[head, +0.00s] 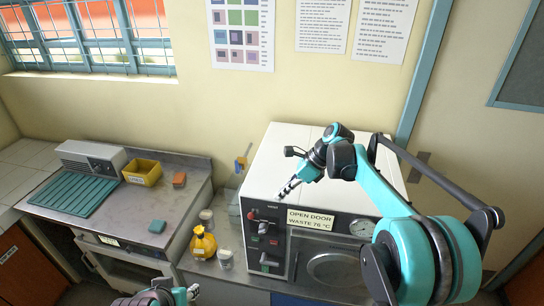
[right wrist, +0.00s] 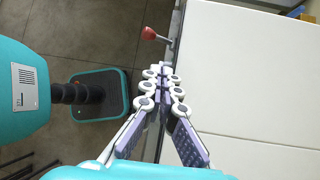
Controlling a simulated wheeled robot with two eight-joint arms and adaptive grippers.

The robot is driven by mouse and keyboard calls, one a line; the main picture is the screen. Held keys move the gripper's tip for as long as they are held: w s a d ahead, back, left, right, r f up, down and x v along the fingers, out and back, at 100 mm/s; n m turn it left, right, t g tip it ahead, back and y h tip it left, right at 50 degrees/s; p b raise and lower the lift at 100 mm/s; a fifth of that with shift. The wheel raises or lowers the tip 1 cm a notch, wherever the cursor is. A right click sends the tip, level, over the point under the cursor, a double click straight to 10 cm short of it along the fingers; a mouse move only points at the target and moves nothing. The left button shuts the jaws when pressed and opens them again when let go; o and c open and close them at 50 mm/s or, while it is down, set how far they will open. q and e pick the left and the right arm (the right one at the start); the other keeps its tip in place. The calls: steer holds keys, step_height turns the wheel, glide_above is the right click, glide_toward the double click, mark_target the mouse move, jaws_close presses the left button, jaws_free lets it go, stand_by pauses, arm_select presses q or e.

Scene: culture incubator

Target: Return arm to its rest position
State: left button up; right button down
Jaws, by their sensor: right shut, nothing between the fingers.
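My right arm reaches in from the right in the head view. Its gripper (head: 284,192) is shut and empty, over the front left part of the white incubator's top (head: 270,165). In the right wrist view the closed fingertips (right wrist: 163,72) meet near the edge of the white top (right wrist: 250,75), with nothing between them. My left gripper (head: 188,294) shows only in part at the bottom edge of the head view, and its fingers are too cut off to read.
A red-knobbed lever (right wrist: 149,33) stands out from the incubator's front, close to the right fingertips. A yellow bag (head: 203,244) and white cups stand left of the incubator. A yellow bin (head: 143,173) and teal mat (head: 75,198) lie on the left bench.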

steer(key=s+d+f+n+t+h+b, duration=0.3)
steer(key=s+d+f+n+b, duration=0.1)
steer(key=s+f+n+b, duration=0.5)
steer(key=s+d+f+n+t+h+b, duration=0.3)
steer(key=s+f+n+b, duration=0.7)
steer(key=s, duration=0.7)
step_height(320, 180, down, 4)
steer(key=d+n+h, duration=0.1)
steer(key=n, duration=0.2)
steer(key=shift+s+d+r+t, duration=0.15)
steer(key=shift+s+d+t, duration=0.1)
steer(key=shift+d+t, duration=0.05)
